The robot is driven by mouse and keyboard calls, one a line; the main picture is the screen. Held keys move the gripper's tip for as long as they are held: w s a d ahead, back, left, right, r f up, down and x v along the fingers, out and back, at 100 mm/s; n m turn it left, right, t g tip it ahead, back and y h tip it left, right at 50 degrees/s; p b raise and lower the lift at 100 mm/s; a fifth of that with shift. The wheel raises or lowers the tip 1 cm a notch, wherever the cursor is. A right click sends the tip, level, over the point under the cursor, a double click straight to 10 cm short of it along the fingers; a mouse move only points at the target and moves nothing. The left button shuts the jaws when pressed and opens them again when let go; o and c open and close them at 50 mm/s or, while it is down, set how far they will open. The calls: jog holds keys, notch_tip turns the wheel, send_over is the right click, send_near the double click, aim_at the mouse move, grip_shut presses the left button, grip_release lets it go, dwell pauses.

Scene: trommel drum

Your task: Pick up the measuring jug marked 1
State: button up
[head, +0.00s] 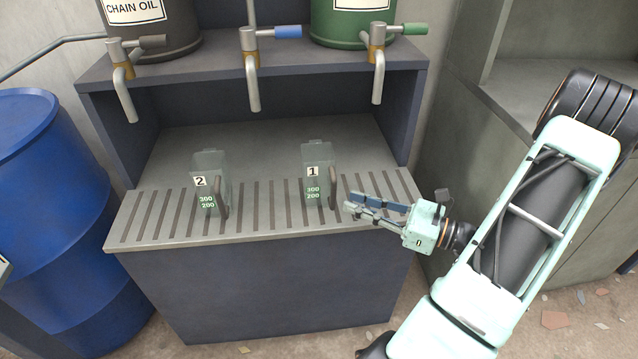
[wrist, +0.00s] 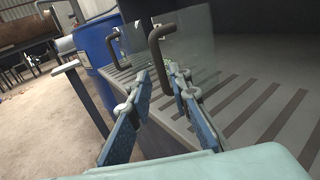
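The measuring jug marked 1 (head: 318,172) is clear, with a black 1 on a white label and green 300 and 200 marks. It stands upright on the slotted grate in the head view, with its dark handle (head: 332,187) on the right side. My gripper (head: 348,203) is just right of this jug, its fingers pointing left toward the handle, with a small gap between. In the wrist view the fingers (wrist: 160,82) are apart with nothing between them, and the brown handle (wrist: 160,50) shows just beyond the fingertips. The clear jug body (wrist: 187,38) is hard to make out there.
A similar jug marked 2 (head: 210,180) stands left on the slotted grate (head: 262,221). Several taps, one with a blue handle (head: 288,31), hang above the bench. A blue drum (head: 50,200) stands at the left. The grate between the jugs is clear.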

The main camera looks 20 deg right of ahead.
aim_at(333, 208)
jog(key=shift+b+x, duration=0.85)
jog(key=shift+x, duration=2.35)
jog(key=shift+c, duration=0.6)
grip_shut()
